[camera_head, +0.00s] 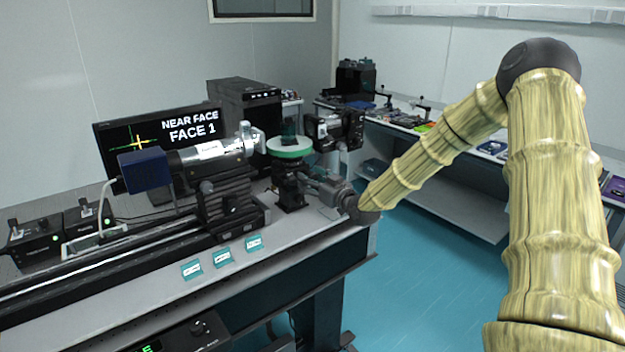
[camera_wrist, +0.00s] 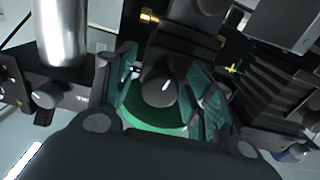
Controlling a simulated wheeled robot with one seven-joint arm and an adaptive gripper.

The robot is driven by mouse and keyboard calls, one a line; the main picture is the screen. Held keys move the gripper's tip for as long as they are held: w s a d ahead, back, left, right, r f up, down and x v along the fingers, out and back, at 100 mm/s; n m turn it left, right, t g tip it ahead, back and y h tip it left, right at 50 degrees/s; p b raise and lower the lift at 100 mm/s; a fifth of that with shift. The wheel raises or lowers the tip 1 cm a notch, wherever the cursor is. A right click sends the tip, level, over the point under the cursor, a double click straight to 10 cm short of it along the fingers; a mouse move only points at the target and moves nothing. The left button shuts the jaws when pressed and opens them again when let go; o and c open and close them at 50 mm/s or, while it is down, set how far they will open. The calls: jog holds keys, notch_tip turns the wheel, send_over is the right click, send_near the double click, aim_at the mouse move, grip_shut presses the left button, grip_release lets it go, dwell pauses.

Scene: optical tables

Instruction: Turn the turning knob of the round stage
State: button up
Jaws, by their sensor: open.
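The round stage (camera_head: 290,146) has a pale top and a green rim, and stands on a dark post on the optical table. Its green rim (camera_wrist: 155,119) also shows in the wrist view. A dark rounded knob with a white mark (camera_wrist: 161,88) appears in front of it there, between my fingers; it looks like the turning knob. In the head view I cannot make out this knob. My gripper (camera_head: 312,184) is at the stage's lower right, reaching in from the right. Its fingers are open around the knob; I cannot tell whether they touch it.
A camera-and-lens unit (camera_head: 190,163) sits on a rail left of the stage. A black device (camera_head: 338,130) stands just right of and behind it. A monitor (camera_head: 160,128) reads "NEAR FACE FACE 1". Small teal cards (camera_head: 222,258) lie along the table's front.

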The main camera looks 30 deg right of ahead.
jog(key=shift+c, duration=0.4)
jog(key=c, duration=0.9)
jog(key=shift+c, duration=0.2)
jog(key=shift+n, duration=0.3)
jog(key=shift+n+b, duration=0.4)
jog(key=shift+b, duration=0.25)
jog(key=shift+n, duration=0.3)
jog(key=o, duration=1)
